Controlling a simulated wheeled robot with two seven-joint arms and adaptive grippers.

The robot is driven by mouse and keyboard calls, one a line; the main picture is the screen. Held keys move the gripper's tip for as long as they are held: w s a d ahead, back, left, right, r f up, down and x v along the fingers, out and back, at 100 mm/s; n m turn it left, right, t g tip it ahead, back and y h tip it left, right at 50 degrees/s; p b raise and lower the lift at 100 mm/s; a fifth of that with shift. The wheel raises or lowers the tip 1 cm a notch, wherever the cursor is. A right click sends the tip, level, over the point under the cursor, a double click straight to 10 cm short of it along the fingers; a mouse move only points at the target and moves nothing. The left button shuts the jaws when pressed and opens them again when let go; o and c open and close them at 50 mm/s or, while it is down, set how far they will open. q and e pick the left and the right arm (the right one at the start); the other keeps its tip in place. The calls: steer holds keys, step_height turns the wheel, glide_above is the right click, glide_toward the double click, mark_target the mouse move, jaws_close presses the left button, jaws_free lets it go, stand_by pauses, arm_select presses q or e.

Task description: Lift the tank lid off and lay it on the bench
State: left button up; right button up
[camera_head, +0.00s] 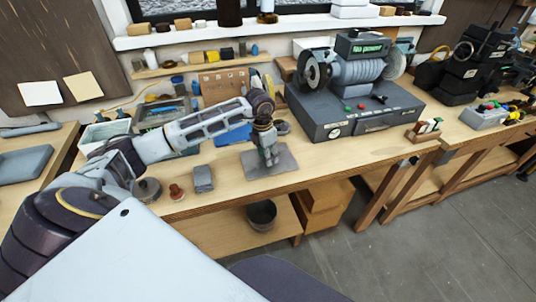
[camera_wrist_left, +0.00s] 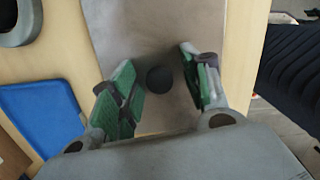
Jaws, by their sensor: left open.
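My left gripper (camera_head: 270,158) points down over a grey metal plate (camera_head: 256,172) on the bench. In the left wrist view its two green-padded fingers (camera_wrist_left: 160,85) are spread apart. A small dark round piece (camera_wrist_left: 160,78) lies between them, with a gap on each side, over the plate, whose bare part also shows there (camera_wrist_left: 160,25). I cannot tell whether this round piece is the tank lid or a knob on it. In the head view the gripper hides it. I cannot pick out the tank for certain. My right gripper is not in view.
A blue tray (camera_wrist_left: 40,105) lies behind the plate. A grey block (camera_head: 203,179) and a small reddish-brown piece (camera_head: 177,192) stand to the left. A bench grinder on a dark box (camera_head: 345,118) stands to the right. The bench's front edge is close to the plate.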

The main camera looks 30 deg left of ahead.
arm_select(q)
step_height(320, 180, up, 12)
steer(key=s, duration=0.1)
steer(key=shift+a, duration=0.35)
steer(key=shift+s+f, duration=0.1)
steer(key=shift+f, duration=0.05)
stand_by(0.7)
